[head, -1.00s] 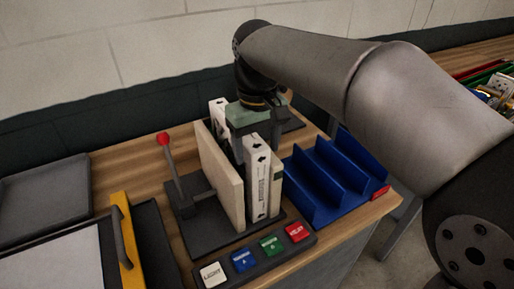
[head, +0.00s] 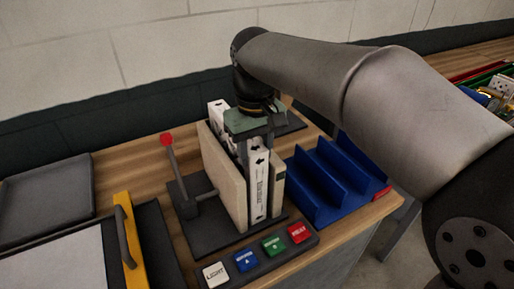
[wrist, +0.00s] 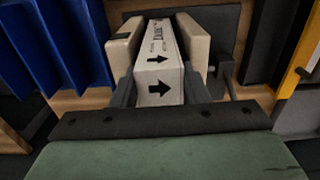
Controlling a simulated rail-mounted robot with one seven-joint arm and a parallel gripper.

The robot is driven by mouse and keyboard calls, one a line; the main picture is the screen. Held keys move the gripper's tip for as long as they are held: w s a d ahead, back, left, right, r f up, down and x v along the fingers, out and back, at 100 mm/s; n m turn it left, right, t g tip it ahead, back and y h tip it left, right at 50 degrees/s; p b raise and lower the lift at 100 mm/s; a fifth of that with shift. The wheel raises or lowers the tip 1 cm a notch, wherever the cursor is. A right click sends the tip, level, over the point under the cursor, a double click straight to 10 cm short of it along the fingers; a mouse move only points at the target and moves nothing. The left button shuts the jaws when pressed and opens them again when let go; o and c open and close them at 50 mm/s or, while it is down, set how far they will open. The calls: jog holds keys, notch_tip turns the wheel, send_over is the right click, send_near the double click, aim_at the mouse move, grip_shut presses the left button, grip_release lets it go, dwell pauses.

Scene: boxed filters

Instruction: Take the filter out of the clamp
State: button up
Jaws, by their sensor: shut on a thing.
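The filter, a long white box with black arrows (head: 258,190), stands upright between the two beige plates of the clamp (head: 236,195). In the wrist view the filter (wrist: 158,70) runs away from me between the plates. My gripper (head: 249,158) reaches down from above and is shut on the filter, with one dark finger on each side in the wrist view (wrist: 160,92). The clamp's red-knobbed lever (head: 172,158) stands on its dark base, left of the plates. The gripper and fingers hide the filter's middle. I cannot tell whether the plates touch the filter.
A blue slotted rack (head: 318,190) stands close to the right of the clamp. A strip of coloured buttons (head: 260,254) lies in front. A wall (head: 60,60) runs behind.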

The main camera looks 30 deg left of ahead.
jog(key=shift+s+a, duration=0.15)
jog(key=shift+s, duration=0.05)
jog(key=o, duration=1.1)
notch_tip(320, 180, up, 18)
jog(key=p, duration=0.2)
jog(key=shift+f, duration=0.25)
jog(key=shift+w, duration=0.1)
